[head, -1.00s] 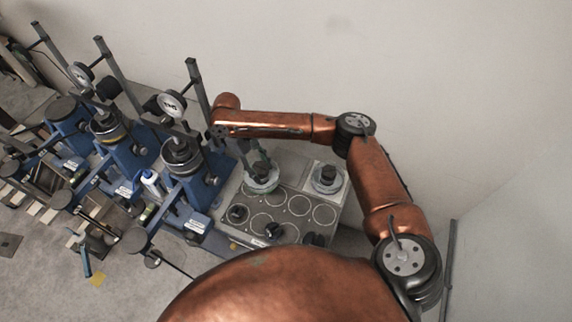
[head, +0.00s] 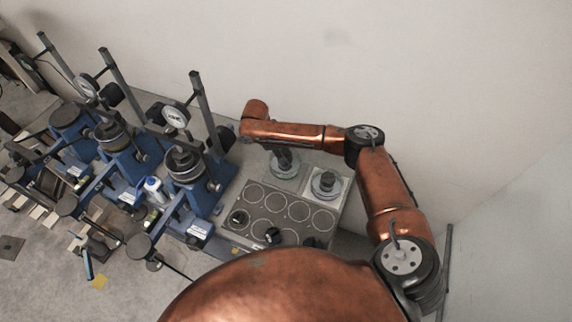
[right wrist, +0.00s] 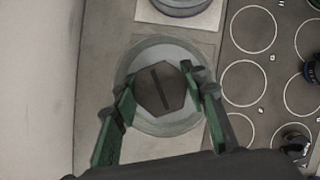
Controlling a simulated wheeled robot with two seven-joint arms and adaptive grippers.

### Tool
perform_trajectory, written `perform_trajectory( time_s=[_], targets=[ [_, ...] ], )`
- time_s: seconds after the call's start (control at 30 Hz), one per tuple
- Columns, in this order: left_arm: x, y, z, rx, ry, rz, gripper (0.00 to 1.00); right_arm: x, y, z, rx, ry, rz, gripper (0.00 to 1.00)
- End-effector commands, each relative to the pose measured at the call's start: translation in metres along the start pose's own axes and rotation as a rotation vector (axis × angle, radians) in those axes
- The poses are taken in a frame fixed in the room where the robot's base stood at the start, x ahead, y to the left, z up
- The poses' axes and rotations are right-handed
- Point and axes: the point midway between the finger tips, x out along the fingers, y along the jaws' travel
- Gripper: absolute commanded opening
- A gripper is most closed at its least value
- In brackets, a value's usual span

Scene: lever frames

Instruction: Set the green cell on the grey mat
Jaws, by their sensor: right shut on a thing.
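My right gripper (right wrist: 164,88) is shut on the dark hexagonal slotted knob of a round cell with a pale grey-green flanged base (right wrist: 150,118). I take it for the green cell; its tint is faint. In the head view this cell (head: 286,163) stands upright under my right wrist, at the back of the plate with rings. It is over the grey mat (right wrist: 207,45); I cannot tell whether its base touches it. A second cell (head: 326,184) sits on a whiter square to the right and shows cut off in the right wrist view (right wrist: 180,5). My left gripper is out of view.
The plate (head: 232,238) has several white-ringed places, with dark-knobbed pieces (head: 238,218) along its front row. Blue test stands (head: 196,198) with dial gauges and upright posts crowd the left. A bare wall (head: 420,90) rises behind.

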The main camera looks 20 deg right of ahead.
Motion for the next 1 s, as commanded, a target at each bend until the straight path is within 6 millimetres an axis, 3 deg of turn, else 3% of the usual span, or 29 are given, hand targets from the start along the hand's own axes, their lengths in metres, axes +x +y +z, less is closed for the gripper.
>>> perform_trajectory(
  time_s=[0.27,0.5,0.87,0.9,1.0],
  targets=[
    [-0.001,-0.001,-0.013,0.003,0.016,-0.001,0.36,0.015,0.001,-0.007,0.002,0.001,0.002,0.0],
    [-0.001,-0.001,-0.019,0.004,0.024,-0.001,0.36,0.041,0.001,-0.017,0.002,0.0,0.003,0.0],
    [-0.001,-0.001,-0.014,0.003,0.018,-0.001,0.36,0.044,0.001,-0.019,0.002,0.001,0.003,0.0],
    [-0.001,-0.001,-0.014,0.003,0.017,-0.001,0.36,0.046,0.0,-0.019,0.001,0.001,0.0,0.41],
    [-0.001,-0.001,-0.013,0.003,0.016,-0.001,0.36,0.046,0.0,-0.019,0.001,0.001,0.0,0.48]
  ],
)
